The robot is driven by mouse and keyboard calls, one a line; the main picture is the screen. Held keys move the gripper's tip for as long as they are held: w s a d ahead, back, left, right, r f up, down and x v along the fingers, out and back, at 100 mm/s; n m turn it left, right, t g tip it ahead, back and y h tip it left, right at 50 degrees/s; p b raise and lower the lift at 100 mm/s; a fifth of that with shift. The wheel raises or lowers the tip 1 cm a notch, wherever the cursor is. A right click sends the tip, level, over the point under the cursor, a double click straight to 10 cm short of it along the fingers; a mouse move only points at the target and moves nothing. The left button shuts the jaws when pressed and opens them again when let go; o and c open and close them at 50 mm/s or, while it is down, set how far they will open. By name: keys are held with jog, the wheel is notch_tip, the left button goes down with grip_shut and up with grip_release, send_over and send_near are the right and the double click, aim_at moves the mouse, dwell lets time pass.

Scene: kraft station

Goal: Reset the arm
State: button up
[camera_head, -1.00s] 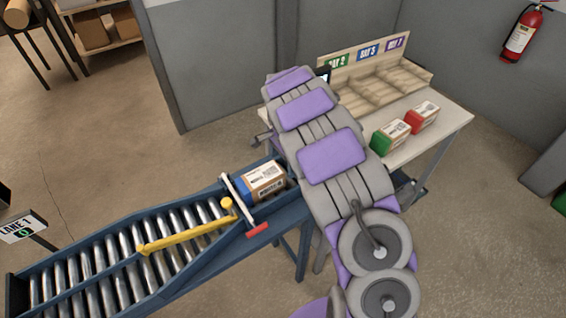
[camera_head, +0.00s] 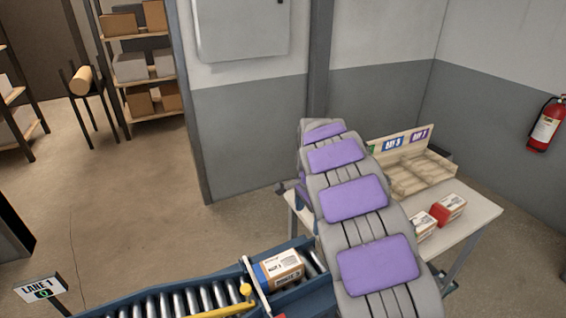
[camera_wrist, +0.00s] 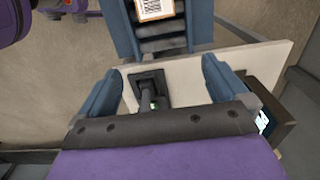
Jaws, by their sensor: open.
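My arm (camera_head: 352,200), grey with purple pads, reaches up and away over the near left part of the table in the head view. My gripper (camera_wrist: 162,78) shows in the wrist view with its two blue fingers wide apart and nothing held between them. Below it are the pale table top (camera_wrist: 195,78) and a black stand (camera_wrist: 150,84) on it. In the head view the gripper is mostly hidden behind the arm.
A brown parcel (camera_head: 283,267) with a blue end sits on the roller conveyor (camera_head: 170,305), left of my arm. A red-ended parcel (camera_head: 450,208) lies on the table (camera_head: 480,218), before a wooden bay rack (camera_head: 415,178). Open floor lies left.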

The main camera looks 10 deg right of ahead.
jog(key=s+r+n, duration=0.3)
jog(key=s+r, duration=0.1)
jog(key=s, duration=0.6)
jog(key=s+r+n, duration=0.3)
jog(key=s+r, duration=0.1)
jog(key=s, duration=0.6)
jog(key=s+a+f+n+g, duration=0.1)
jog(key=s+n, duration=0.3)
jog(key=s, duration=0.7)
jog(key=s+a+f+n, duration=0.1)
jog(key=s+n, duration=0.3)
jog(key=s, duration=0.8)
jog(key=shift+a+f+g, duration=0.2)
jog(key=shift+f+g, duration=0.15)
jog(key=shift+g, duration=0.05)
